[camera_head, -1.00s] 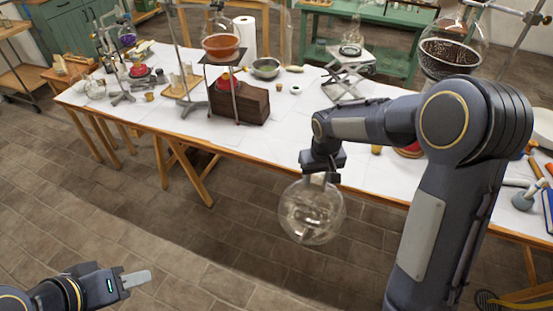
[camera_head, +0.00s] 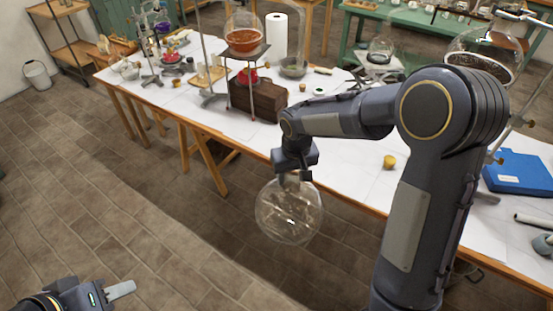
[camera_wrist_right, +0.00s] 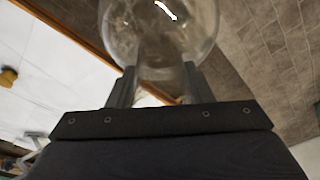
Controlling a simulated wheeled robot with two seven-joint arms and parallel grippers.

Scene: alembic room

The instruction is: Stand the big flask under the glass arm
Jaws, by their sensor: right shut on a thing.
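The big flask (camera_head: 289,210) is clear, round glass. It hangs below my right gripper (camera_head: 293,178) in front of the table's front edge, over the floor. In the right wrist view the two fingers (camera_wrist_right: 155,85) close around the flask's neck, and its round body (camera_wrist_right: 160,30) lies beyond them. My left gripper (camera_head: 118,290) is low at the left, far from the flask; one pale finger shows and its opening is unclear. I cannot clearly make out the glass arm; a flask of orange liquid (camera_head: 244,38) stands on a tripod above a wooden block (camera_head: 258,98).
The white-covered table (camera_head: 350,165) runs across the view, with a small yellow-brown cork-like piece (camera_head: 389,162) on it. A blue case (camera_head: 518,172) and a large flask of dark grains (camera_head: 480,60) stand right. My right arm hides part of the tabletop. The floor in front is clear.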

